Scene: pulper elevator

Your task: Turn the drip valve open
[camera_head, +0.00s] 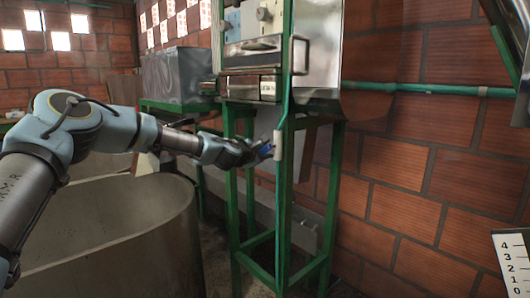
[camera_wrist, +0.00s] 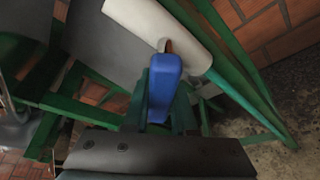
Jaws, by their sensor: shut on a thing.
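The drip valve has a blue handle (camera_head: 265,150), with a small brownish part at its far end in the wrist view. It sits beside a white cylindrical piece (camera_head: 278,145) on a thin green pipe (camera_head: 287,95). In the wrist view the blue handle (camera_wrist: 163,85) points from my gripper toward the white cylinder (camera_wrist: 165,30). My gripper (camera_head: 256,151) is at the near end of the handle and is shut on it. The fingertips are dark and small in the head view, and the exact contact is hidden.
A green metal stand (camera_head: 283,215) carries the metal machine (camera_head: 250,50) above the valve. A large grey round tank (camera_head: 120,240) stands below my arm at left. A brick wall (camera_head: 400,160) lies behind at right. A numbered white gauge (camera_head: 512,262) is at lower right.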

